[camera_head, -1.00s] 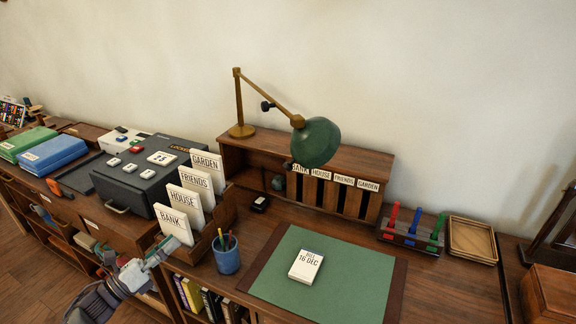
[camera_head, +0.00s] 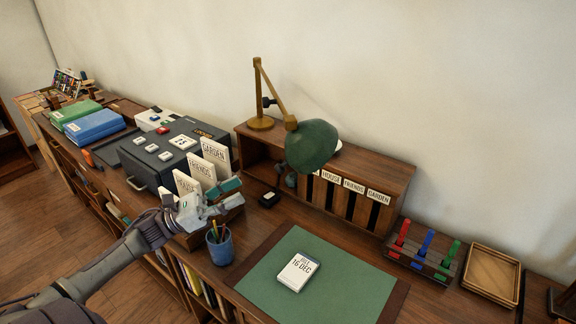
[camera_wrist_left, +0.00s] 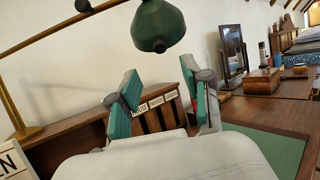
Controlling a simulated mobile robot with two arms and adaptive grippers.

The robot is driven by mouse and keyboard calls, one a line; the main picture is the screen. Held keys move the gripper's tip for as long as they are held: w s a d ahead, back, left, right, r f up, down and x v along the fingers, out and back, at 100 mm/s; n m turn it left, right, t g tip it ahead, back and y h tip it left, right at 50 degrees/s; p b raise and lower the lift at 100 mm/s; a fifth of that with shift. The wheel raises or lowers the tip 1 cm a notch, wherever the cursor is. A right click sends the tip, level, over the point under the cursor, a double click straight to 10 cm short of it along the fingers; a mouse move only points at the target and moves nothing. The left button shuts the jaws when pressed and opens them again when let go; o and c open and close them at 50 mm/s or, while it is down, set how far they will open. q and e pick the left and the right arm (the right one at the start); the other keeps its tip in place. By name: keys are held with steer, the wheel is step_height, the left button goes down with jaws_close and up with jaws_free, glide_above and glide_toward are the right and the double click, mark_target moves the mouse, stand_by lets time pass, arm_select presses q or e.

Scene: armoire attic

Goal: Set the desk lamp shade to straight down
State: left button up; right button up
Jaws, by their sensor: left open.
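The desk lamp has a green shade (camera_head: 312,146) on a jointed brass arm (camera_head: 274,92). Its round base (camera_head: 261,123) stands on top of the wooden pigeonhole shelf. The shade hangs over the shelf's front and looks tilted. My left gripper (camera_head: 222,197) is open and empty, in front of the name cards and behind the pencil cup, below and left of the shade. In the left wrist view, the shade (camera_wrist_left: 158,25) shows above and beyond the open fingers (camera_wrist_left: 165,105), apart from them. My right gripper is not in view.
Upright cards (camera_head: 215,153) in a wooden rack and a pencil cup (camera_head: 219,245) stand close to my left gripper. The labelled pigeonhole shelf (camera_head: 398,173) is below the shade. A green desk mat (camera_head: 335,282) holds a date card (camera_head: 299,271). Coloured pegs (camera_head: 424,246) stand at right.

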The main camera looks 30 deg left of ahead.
mark_target(277, 170)
arm_select(q)
steer(key=p+x, duration=0.3)
steer(key=x, duration=0.8)
steer(key=shift+a+r, duration=0.1)
steer(key=shift+w+d, duration=0.3)
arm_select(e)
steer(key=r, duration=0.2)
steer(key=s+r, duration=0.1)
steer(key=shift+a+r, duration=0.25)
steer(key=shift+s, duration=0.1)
arm_select(q)
steer(key=c, duration=0.5)
jaws_close()
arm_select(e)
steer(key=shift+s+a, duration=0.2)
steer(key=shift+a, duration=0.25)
